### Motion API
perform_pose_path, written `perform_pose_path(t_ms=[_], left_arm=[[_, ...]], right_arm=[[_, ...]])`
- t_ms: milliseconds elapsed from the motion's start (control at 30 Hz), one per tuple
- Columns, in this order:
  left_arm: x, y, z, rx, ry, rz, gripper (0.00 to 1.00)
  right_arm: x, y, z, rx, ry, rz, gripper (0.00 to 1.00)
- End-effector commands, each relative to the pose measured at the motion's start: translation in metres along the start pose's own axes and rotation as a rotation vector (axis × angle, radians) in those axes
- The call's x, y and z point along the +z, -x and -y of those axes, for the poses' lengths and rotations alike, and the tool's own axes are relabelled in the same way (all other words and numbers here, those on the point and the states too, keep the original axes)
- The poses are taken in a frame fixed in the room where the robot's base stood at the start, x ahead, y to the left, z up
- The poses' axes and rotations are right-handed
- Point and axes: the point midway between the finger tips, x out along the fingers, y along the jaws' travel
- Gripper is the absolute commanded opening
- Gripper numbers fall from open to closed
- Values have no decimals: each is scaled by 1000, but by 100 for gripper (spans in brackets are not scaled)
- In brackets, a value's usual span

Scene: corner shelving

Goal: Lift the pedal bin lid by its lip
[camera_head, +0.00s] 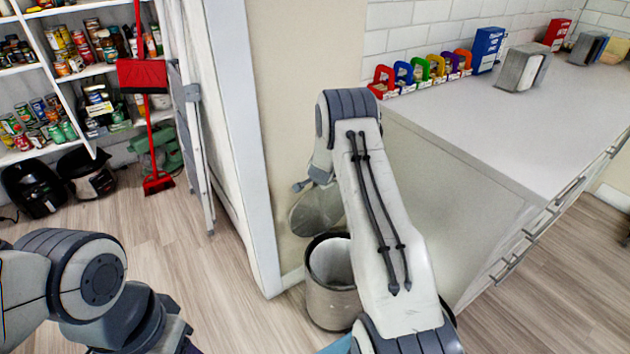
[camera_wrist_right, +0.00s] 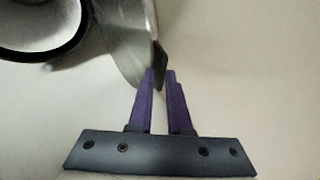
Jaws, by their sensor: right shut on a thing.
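The pedal bin (camera_head: 332,303) is a grey metal cylinder with a dark rim, standing on the floor against the cream wall. Its round metal lid (camera_head: 312,214) is raised, standing steeply above the open mouth near the wall. In the right wrist view, the lid (camera_wrist_right: 132,45) shows nearly edge-on, with a dark lip (camera_wrist_right: 161,58) on its edge. My right gripper (camera_wrist_right: 160,78) is shut on this lip with its purple fingertips. The bin's dark rim (camera_wrist_right: 70,45) shows at upper left there. In the head view, my right arm covers part of the bin. My left gripper is out of view.
A counter (camera_head: 480,130) with bright-coloured holders (camera_head: 420,72) stands to the right of the bin. A white door frame (camera_head: 243,150) is close on its left. Pantry shelves (camera_head: 60,80) and a red broom (camera_head: 150,130) are at upper left. Wood floor (camera_head: 215,270) lies clear at left of the bin.

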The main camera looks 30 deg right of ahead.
Motion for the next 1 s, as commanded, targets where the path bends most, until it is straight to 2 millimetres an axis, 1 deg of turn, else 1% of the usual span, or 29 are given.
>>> perform_pose_path(t_ms=[33,400,533,567,600,633,900,1000], left_arm=[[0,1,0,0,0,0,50],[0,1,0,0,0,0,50],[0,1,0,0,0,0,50],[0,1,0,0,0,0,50],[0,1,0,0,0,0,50],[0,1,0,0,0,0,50],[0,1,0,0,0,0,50],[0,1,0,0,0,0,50]], right_arm=[[0,1,5,-9,0,-4,0],[19,3,13,-16,16,10,0],[23,3,13,-15,19,13,0],[23,3,13,-15,20,13,18],[23,3,13,-15,20,14,33],[23,3,13,-14,20,14,36],[20,2,10,-11,17,12,36],[20,6,10,-11,17,12,36]])
